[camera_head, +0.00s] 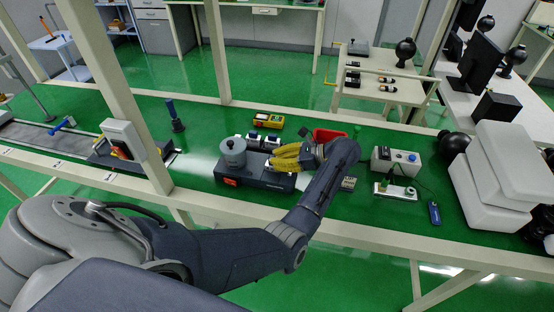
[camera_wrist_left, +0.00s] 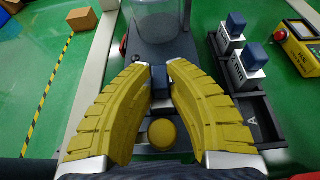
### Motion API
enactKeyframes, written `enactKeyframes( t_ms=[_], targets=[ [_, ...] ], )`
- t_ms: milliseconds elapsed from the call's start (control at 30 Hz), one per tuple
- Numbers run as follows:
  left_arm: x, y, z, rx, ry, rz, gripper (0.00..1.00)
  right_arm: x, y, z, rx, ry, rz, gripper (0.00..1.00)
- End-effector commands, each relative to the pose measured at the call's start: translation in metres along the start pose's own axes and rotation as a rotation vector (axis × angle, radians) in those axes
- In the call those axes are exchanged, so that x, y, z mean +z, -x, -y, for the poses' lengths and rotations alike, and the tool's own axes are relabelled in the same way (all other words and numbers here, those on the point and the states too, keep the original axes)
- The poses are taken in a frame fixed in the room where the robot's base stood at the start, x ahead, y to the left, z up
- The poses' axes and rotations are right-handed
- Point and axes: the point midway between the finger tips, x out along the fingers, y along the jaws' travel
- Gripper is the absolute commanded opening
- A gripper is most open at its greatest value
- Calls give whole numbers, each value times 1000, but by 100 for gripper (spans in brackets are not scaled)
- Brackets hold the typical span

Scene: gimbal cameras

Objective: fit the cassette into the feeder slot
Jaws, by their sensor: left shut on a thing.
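My left gripper (camera_head: 277,161) reaches over the dark feeder unit (camera_head: 255,178), which carries a grey cylinder (camera_head: 232,158). In the left wrist view its yellow ribbed fingers (camera_wrist_left: 162,82) are closed on a small blue-topped block, apparently the cassette (camera_wrist_left: 183,80); the fingers hide much of it. Two more silver blocks with blue tops, one farther (camera_wrist_left: 229,37) and one nearer (camera_wrist_left: 247,66), stand in a black tray (camera_wrist_left: 264,122) marked A, to the right. A round yellow knob (camera_wrist_left: 162,134) shows below the fingertips. The slot is not clearly visible. My right gripper is not in view.
A yellow device (camera_head: 268,121) lies behind the feeder, and a red bin (camera_head: 328,135) stands behind my wrist. A blue-handled post (camera_head: 175,115) is to the left. A control box (camera_head: 395,159) and white cases (camera_head: 500,175) are to the right.

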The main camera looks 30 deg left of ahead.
Motion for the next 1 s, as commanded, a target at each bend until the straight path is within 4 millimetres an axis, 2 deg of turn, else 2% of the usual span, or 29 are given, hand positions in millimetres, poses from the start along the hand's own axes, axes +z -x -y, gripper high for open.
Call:
enactKeyframes(
  t_ms=[67, 100, 267, 567, 1000],
  targets=[
    [-2, -1, 0, 0, -1, 1, 0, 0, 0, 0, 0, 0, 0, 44],
    [-2, -1, 0, 0, -1, 0, 21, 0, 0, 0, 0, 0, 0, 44],
    [-1, -1, 0, 0, 0, 0, 39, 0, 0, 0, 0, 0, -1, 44],
    [2, 1, 0, 0, 2, 0, 39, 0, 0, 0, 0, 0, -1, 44],
    [1, 48, 0, 0, 0, -1, 39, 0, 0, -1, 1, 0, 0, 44]
  ],
)
